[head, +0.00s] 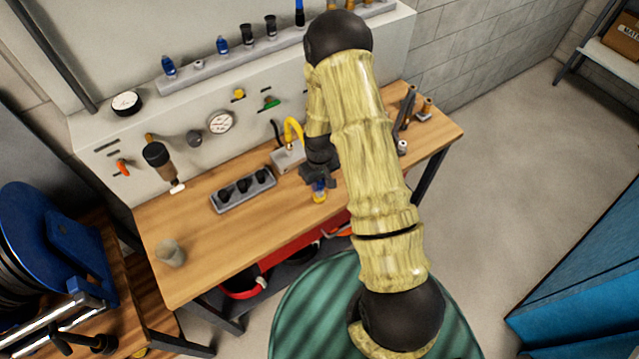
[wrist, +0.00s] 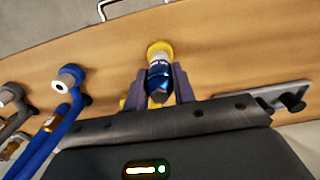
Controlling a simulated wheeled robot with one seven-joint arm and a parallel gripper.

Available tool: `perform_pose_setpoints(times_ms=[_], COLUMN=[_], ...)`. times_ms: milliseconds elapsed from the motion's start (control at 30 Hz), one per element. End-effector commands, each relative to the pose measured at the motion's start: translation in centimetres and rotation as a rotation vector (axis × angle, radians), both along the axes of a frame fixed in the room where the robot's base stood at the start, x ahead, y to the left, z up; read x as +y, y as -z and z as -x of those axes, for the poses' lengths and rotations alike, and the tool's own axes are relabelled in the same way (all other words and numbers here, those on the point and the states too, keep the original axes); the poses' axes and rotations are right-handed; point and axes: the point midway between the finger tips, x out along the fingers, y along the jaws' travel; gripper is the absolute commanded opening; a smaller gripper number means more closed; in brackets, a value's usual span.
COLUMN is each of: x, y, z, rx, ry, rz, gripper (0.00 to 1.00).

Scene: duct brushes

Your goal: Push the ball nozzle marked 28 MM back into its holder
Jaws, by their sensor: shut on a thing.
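My gripper (head: 317,178) is shut on a small blue nozzle with a yellow end (head: 319,196), low over the front middle of the bench. In the wrist view the blue body (wrist: 159,73) sits between the two dark fingers, its yellow round end (wrist: 158,47) pointing away from the palm. White marking shows on the blue body but is too small to read. I cannot tell whether the yellow end touches the bench top. No holder marked 28 MM can be made out. A grey block with several black pieces (head: 243,190) lies left of my gripper.
A grey box with a yellow hose (head: 289,155) stands behind my gripper. A rail (head: 190,78) with blue and black nozzles runs above the gauge panel. Blue-handled tools (wrist: 68,90) lie left in the wrist view.

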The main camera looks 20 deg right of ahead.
Motion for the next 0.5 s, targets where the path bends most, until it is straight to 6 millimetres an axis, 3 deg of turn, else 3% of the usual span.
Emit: perform_pose_setpoints(times_ms=[500], x=[0.0], y=[-1.8], z=[0.0], rx=[0.0], ry=[0.0], rz=[0.0], gripper=[0.0])
